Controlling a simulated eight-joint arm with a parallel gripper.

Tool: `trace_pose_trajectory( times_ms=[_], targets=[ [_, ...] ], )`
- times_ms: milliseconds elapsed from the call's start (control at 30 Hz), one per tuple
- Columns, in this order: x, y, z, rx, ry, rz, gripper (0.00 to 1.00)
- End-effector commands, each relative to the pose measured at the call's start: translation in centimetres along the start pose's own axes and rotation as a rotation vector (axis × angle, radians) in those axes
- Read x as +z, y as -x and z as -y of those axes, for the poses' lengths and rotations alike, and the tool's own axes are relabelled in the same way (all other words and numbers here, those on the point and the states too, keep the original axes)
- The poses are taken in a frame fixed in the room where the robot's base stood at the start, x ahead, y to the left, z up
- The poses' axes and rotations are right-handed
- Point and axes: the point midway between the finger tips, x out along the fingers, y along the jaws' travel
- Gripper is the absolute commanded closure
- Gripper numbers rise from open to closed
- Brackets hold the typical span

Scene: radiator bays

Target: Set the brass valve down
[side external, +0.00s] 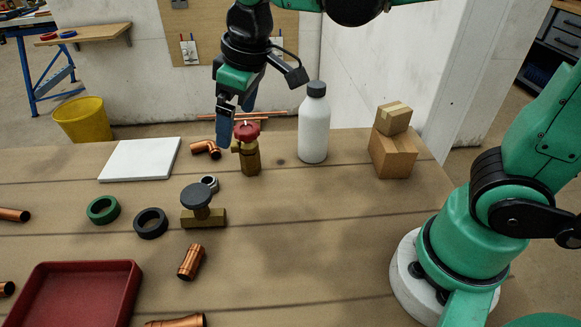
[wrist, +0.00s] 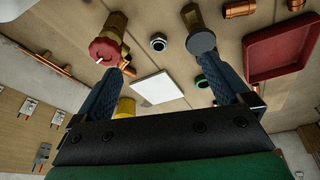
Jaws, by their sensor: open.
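A brass valve with a red handwheel (side external: 250,160) stands upright on the table, left of the white bottle. It also shows in the wrist view (wrist: 106,48), by the tip of the left finger. A second brass valve (side external: 205,217) with a dark round knob sits nearer the front; in the wrist view its dark knob (wrist: 201,42) is by the right fingertip. My gripper (side external: 236,125) is open and empty, low by the red handwheel. In the wrist view my fingers (wrist: 166,68) are wide apart with nothing held between them. Whether a finger touches the red handwheel I cannot tell.
A white plate (side external: 140,160) lies at the back left. A white bottle (side external: 314,128) and stacked boxes (side external: 392,152) stand right. Green (side external: 103,210) and black rings (side external: 151,223), copper fittings (side external: 191,262) and a red tray (side external: 82,297) are in front. The table's right-middle is clear.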

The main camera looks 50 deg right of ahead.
Motion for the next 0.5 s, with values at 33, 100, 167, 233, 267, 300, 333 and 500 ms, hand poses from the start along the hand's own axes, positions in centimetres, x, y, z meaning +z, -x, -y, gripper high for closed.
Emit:
trace_pose_trajectory(
  times_ms=[33,100,167,233,267,300,333,500],
  targets=[
    [1.7,0.2,-0.9,0.021,-0.067,-0.046,0.04],
    [3.6,0.2,-1.9,0.050,-0.158,-0.117,0.04],
    [5.1,0.1,-2.5,0.073,-0.227,-0.172,0.04],
    [6.6,-0.2,-3.1,0.095,-0.295,-0.228,0.04],
    [7.2,-0.4,-3.3,0.103,-0.320,-0.249,0.04],
    [7.8,-0.6,-3.5,0.113,-0.348,-0.274,0.04],
    [8.2,-0.7,-3.6,0.119,-0.366,-0.289,0.04],
    [9.2,-1.2,-4.0,0.137,-0.419,-0.337,0.04]
  ],
)
